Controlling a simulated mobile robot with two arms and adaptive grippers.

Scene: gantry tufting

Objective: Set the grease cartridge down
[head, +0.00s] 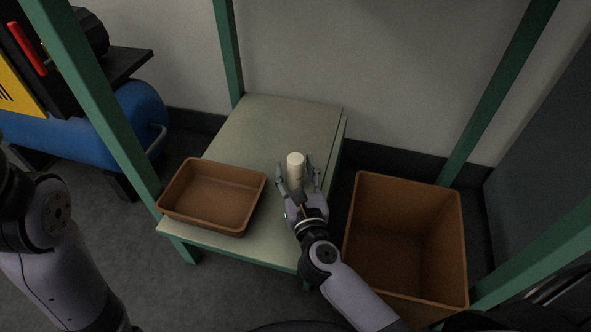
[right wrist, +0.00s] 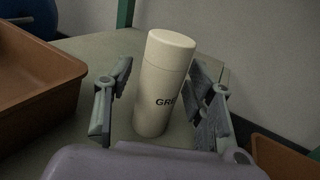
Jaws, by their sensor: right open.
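The grease cartridge (head: 296,166) is a cream cylinder with dark lettering, standing on the pale green table (head: 262,122) to the right of the shallow tray. In the right wrist view the cartridge (right wrist: 164,85) stands between the fingers, its base on the tabletop, its lower part close to my wrist. My right gripper (head: 299,181) is open around it, with gaps visible on both sides; it also shows in the right wrist view (right wrist: 162,100). My left arm shows at the left edge of the head view, but its gripper is out of view.
A shallow brown tray (head: 179,178) sits on the table's left front. A deep brown bin (head: 455,239) stands right of the table. Green posts (head: 228,50) rise around the table. A blue tank (head: 137,112) is at the left. The table's back is clear.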

